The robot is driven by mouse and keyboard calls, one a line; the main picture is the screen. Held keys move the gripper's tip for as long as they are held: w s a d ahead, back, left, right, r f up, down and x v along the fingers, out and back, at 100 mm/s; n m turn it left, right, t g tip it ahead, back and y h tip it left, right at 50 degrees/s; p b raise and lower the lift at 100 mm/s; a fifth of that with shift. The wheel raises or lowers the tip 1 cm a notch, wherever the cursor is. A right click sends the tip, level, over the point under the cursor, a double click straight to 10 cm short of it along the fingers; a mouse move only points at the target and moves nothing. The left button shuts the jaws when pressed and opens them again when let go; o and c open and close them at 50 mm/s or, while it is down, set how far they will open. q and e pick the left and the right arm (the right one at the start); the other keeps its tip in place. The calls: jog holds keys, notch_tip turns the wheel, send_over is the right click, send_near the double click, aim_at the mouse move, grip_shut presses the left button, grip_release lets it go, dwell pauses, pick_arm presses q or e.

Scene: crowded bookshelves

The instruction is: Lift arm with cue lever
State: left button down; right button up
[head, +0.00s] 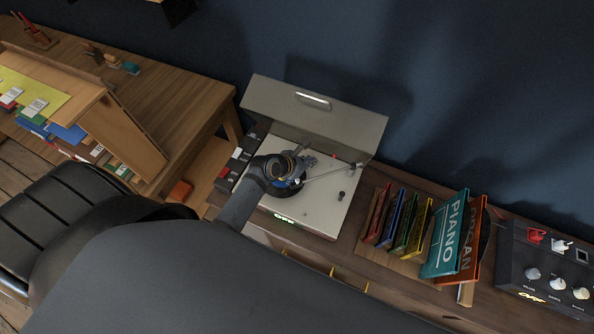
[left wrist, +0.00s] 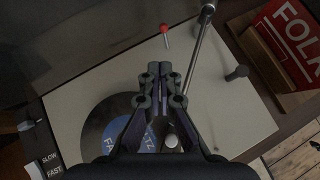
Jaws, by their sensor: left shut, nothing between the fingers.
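The turntable (head: 310,215) has a pale deck and an open lid at its back. A record with a blue label (left wrist: 122,118) lies on it, partly hidden by my left gripper. The silver tonearm (head: 328,173) runs across the deck and also shows in the left wrist view (left wrist: 202,40). A thin lever with a red tip (left wrist: 164,28), which looks like the cue lever, stands beyond my fingertips, left of the tonearm. My left gripper (left wrist: 160,68) is shut and empty above the deck, apart from the lever in the picture. My right gripper is out of view.
The raised lid (head: 315,112) stands behind the deck. A dark knob (left wrist: 237,73) is right of the tonearm. Record sleeves (head: 405,220) stand in a rack to the right, with a dark mixer (head: 545,262) beyond. Small switches (head: 237,153) line the left side.

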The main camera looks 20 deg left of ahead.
pick_arm(q)
jog(key=s, duration=0.1)
jog(key=s+a, duration=0.1)
jog(key=s, duration=0.1)
jog(key=s+a, duration=0.1)
jog(key=s, duration=0.1)
jog(key=shift+a, duration=0.2)
jog(key=shift+s+a, duration=0.15)
jog(key=shift+s, duration=0.3)
